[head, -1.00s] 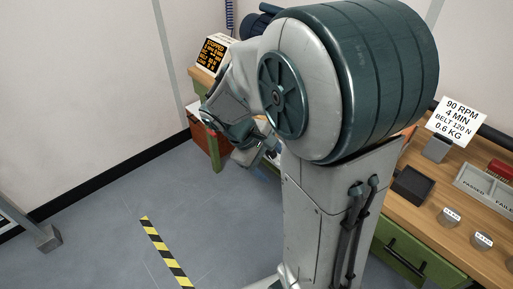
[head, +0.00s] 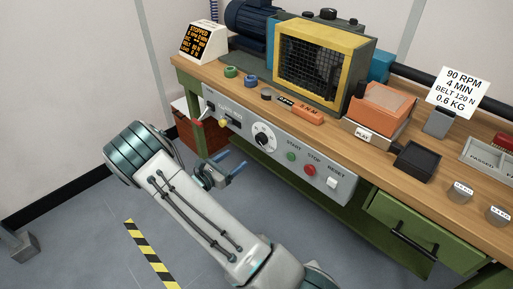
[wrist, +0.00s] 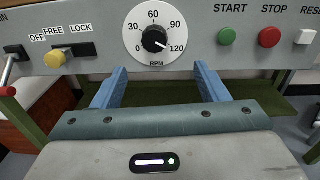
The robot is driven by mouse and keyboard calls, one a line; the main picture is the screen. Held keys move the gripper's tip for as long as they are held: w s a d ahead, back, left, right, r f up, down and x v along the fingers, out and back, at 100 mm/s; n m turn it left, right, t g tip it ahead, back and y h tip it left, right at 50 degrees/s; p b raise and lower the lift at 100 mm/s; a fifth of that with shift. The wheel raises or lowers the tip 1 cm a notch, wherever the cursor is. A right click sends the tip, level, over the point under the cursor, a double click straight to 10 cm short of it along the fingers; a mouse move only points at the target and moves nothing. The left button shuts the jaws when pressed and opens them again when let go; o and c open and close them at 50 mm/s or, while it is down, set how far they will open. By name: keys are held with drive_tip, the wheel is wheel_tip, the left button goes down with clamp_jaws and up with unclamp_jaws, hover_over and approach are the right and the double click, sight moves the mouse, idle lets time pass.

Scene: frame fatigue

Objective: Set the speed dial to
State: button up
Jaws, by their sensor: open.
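The speed dial (wrist: 154,39) is a black knob on a round white plate marked 0, 30, 60, 90, 120 and RPM. Its white pointer line faces lower right, toward 120. It also shows in the head view (head: 262,140) on the grey front panel. My gripper (wrist: 161,70) is open and empty, its two blue fingers spread below the dial and apart from it. In the head view my gripper (head: 238,172) is in front of and below the panel. A white card (head: 459,93) reads 90 RPM, 4 MIN, BELT 120 N, 0.6 KG.
On the panel are a yellow knob (wrist: 54,58) marked FREE and LOCK, a red-tipped lever (wrist: 13,62), green START (wrist: 228,36), red STOP (wrist: 273,38) and a white reset button (wrist: 305,37). A yellow-framed guard (head: 313,72) stands on the bench above. The display (head: 203,42) reads STOPPED.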

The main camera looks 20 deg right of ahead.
sight(259, 140)
drive_tip(key=shift+n+t, duration=0.3)
drive_tip(key=shift+t, duration=0.1)
drive_tip(key=x, duration=0.9)
drive_tip(key=f+x, duration=0.1)
drive_tip(key=x, duration=0.3)
drive_tip(key=shift+w+d, duration=0.2)
drive_tip(key=shift+w, duration=0.1)
drive_tip(key=c, duration=1)
